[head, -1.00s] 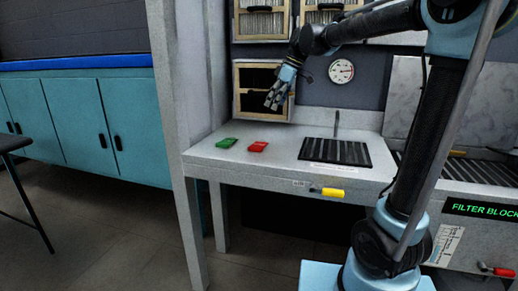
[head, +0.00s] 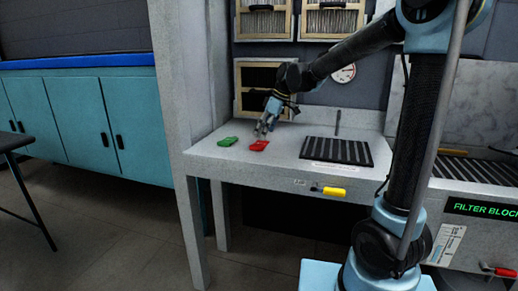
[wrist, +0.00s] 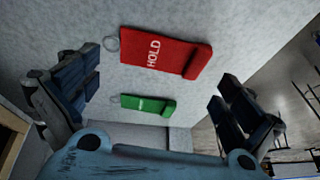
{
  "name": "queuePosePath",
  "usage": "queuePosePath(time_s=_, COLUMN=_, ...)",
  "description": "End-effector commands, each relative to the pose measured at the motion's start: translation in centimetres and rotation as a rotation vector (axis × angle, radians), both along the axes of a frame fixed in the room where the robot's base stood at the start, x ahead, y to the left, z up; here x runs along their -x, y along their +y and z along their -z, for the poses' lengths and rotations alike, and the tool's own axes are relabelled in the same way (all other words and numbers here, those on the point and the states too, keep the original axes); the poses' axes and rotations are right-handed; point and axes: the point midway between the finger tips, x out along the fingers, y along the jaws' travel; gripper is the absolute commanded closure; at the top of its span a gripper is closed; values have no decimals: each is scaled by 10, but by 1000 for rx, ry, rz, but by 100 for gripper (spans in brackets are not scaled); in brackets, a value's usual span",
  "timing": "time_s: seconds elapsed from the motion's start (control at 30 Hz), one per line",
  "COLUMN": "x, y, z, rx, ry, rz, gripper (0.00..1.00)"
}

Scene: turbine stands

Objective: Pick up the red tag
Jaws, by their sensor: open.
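The red tag (head: 259,146) lies flat on the grey bench, just right of the green tag (head: 227,142). In the wrist view the red tag (wrist: 165,54) reads "HOLD" and has a metal ring at its left end. The green tag (wrist: 148,105) lies parallel to it, nearer my gripper's base. My gripper (head: 263,130) hangs just above the red tag, pointing down. In the wrist view the open fingers (wrist: 155,95) are spread to either side, with nothing between them touching. The exact height of the fingertips above the red tag is hard to tell.
A dark slotted grate (head: 336,151) is set in the bench to the right. A yellow handle (head: 333,192) sticks out of the bench front. A wooden-framed filter box (head: 244,102) stands behind. The bench's left post (head: 175,100) rises close by.

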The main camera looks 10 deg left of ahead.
Motion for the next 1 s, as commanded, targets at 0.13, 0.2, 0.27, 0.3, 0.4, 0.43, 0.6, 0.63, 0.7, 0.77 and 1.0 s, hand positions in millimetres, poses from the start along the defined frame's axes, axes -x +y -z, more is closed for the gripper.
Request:
queuePosePath(time_s=0.13, x=2, y=9, z=19, rx=0, ry=0, rz=-1, gripper=0)
queuePosePath(time_s=0.2, x=2, y=12, z=26, rx=0, ry=0, rz=-1, gripper=0)
queuePosePath(time_s=0.27, x=3, y=14, z=29, rx=0, ry=0, rz=-1, gripper=0)
queuePosePath(time_s=0.3, x=3, y=14, z=31, rx=0, ry=0, rz=0, gripper=0)
queuePosePath(time_s=0.4, x=3, y=15, z=32, rx=0, ry=0, rz=0, gripper=0)
queuePosePath(time_s=0.43, x=3, y=15, z=32, rx=0, ry=0, rz=0, gripper=0)
queuePosePath(time_s=0.6, x=3, y=15, z=32, rx=0, ry=0, rz=-1, gripper=11)
queuePosePath(time_s=0.63, x=3, y=15, z=32, rx=0, ry=1, rz=-1, gripper=18)
queuePosePath(time_s=0.7, x=3, y=15, z=32, rx=0, ry=1, rz=-1, gripper=26)
queuePosePath(time_s=0.77, x=3, y=15, z=32, rx=0, ry=1, rz=-1, gripper=26)
queuePosePath(time_s=1.0, x=4, y=16, z=32, rx=0, ry=0, rz=-2, gripper=26)
